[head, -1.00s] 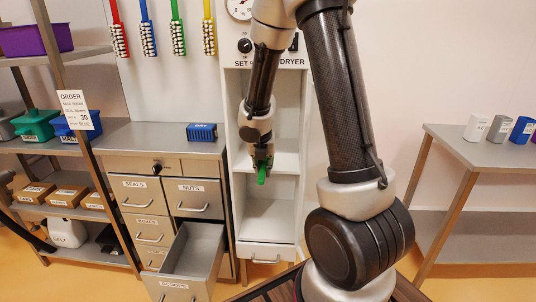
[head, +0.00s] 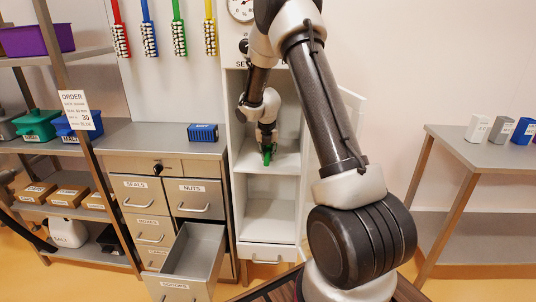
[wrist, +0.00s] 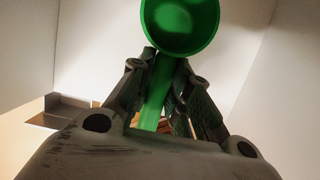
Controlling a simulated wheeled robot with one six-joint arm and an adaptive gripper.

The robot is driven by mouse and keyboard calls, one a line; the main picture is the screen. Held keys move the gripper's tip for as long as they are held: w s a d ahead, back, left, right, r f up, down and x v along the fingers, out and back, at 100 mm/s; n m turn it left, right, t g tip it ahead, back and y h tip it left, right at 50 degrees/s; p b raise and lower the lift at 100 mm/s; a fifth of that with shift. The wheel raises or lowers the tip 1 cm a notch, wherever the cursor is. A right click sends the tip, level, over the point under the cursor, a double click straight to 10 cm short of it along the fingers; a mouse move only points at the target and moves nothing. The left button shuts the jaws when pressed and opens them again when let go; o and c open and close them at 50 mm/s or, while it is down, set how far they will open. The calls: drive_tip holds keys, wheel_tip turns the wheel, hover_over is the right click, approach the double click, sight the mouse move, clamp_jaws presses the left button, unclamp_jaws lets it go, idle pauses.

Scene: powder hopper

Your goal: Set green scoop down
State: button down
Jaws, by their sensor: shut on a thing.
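The green scoop (wrist: 181,25) is held in my gripper (wrist: 165,62); in the wrist view its round bowl is at the top and its handle runs down between the two fingers. In the head view my gripper (head: 268,146) is inside the white dryer cabinet, at the upper open compartment, just above or at its shelf (head: 284,159). The green scoop (head: 268,156) shows there as a small green patch under the fingers. I cannot tell whether it touches the shelf.
The lower compartment (head: 268,215) looks empty. Left of the cabinet, the scoops drawer (head: 190,255) stands open and empty. A blue box (head: 202,132) sits on the counter. The cabinet's side walls are close around my gripper.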

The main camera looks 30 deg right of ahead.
drive_tip(key=shift+f, duration=0.25)
drive_tip(key=c, duration=1.3)
unclamp_jaws()
